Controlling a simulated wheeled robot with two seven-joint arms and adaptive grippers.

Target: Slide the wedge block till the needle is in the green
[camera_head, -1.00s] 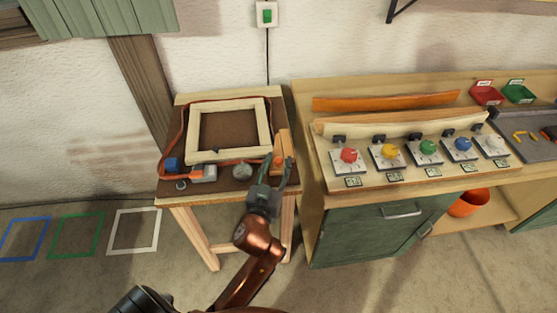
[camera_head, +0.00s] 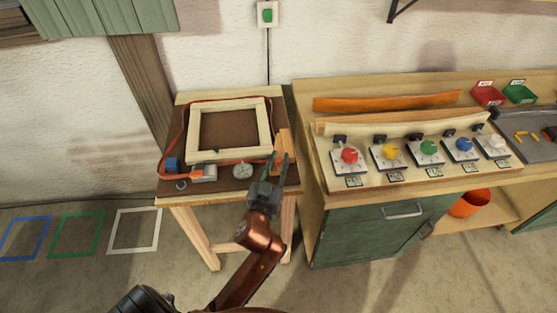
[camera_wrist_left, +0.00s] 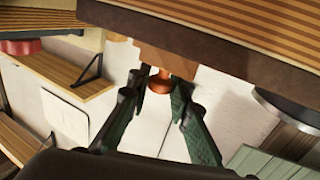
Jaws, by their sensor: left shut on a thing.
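The wooden wedge block (camera_head: 283,140) stands at the right edge of the small table, against the right side of the pale wooden frame (camera_head: 229,157). My left gripper (camera_head: 279,158) is at its near end, shut on its orange knob. In the left wrist view the knob (camera_wrist_left: 160,82) shows between my fingers, below the wooden block (camera_wrist_left: 165,61). A round dial gauge (camera_head: 242,171) lies in front of the frame. Its needle and green zone are too small to read. My right gripper is not in view.
A red strap (camera_head: 183,130) runs around the frame. A blue piece (camera_head: 172,164) and a grey buckle (camera_head: 204,172) lie at the table's front left. A workbench with several coloured knobs (camera_head: 349,155) stands close to the right.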

